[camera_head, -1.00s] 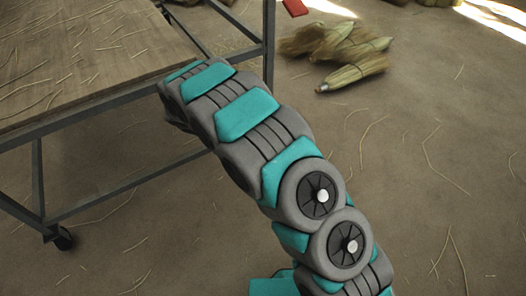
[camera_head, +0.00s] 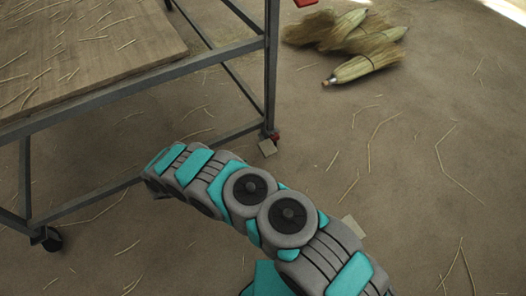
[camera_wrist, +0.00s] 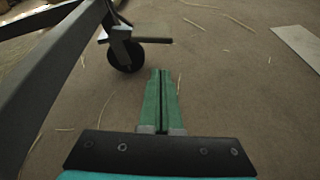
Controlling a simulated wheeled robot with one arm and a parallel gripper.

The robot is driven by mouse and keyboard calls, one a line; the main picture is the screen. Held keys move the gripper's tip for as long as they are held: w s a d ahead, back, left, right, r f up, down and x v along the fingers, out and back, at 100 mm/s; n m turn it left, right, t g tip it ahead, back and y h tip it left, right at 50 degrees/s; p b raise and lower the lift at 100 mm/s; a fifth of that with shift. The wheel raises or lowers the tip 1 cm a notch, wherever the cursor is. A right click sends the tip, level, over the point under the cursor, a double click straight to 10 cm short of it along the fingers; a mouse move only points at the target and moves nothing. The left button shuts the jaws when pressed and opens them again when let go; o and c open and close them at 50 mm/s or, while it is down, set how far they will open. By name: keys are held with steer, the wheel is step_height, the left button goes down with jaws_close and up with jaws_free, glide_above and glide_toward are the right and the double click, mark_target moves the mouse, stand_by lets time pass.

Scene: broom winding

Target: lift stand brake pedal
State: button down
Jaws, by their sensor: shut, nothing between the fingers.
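The stand (camera_head: 150,77) has a grey metal frame on wheels. In the wrist view, a dark caster wheel (camera_wrist: 125,56) sits under a frame leg, and a thin dark bar (camera_wrist: 152,40), which looks like a brake pedal, sticks out to the right of it. My gripper (camera_wrist: 160,72) shows its green fingers together and empty, below and right of the wheel, apart from the bar. In the head view, my gripper is hidden beyond the wrist. A caster (camera_head: 52,240) shows at lower left, and a small red part (camera_head: 275,136) at the right leg's foot.
Straw litters the wooden top and the floor. Broom heads (camera_head: 365,66) lie on the floor at upper right. A pale flat piece (camera_wrist: 300,46) lies on the floor at right in the wrist view. The frame rail (camera_wrist: 50,70) runs close at left. Floor to the right is mostly clear.

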mark_target(265, 144)
steer(key=shift+a+f+n+t, duration=0.2)
steer(key=shift+a+f, duration=0.1)
steer(key=shift+f, duration=0.3)
steer(key=shift+a+f+n+t, duration=0.1)
steer(key=shift+a+f+n, duration=0.15)
steer(key=shift+f, duration=0.3)
steer(key=x, duration=1)
steer(key=shift+d+f, duration=0.2)
step_height(265, 144, up, 2)
steer(key=shift+s+a+r, duration=0.1)
steer(key=shift+s+a, duration=0.05)
steer(key=shift+s+d+r, duration=0.1)
steer(key=shift+s+r, duration=0.05)
steer(key=shift+r, duration=0.3)
steer(key=shift+s+d+r, duration=0.1)
steer(key=shift+r, duration=0.4)
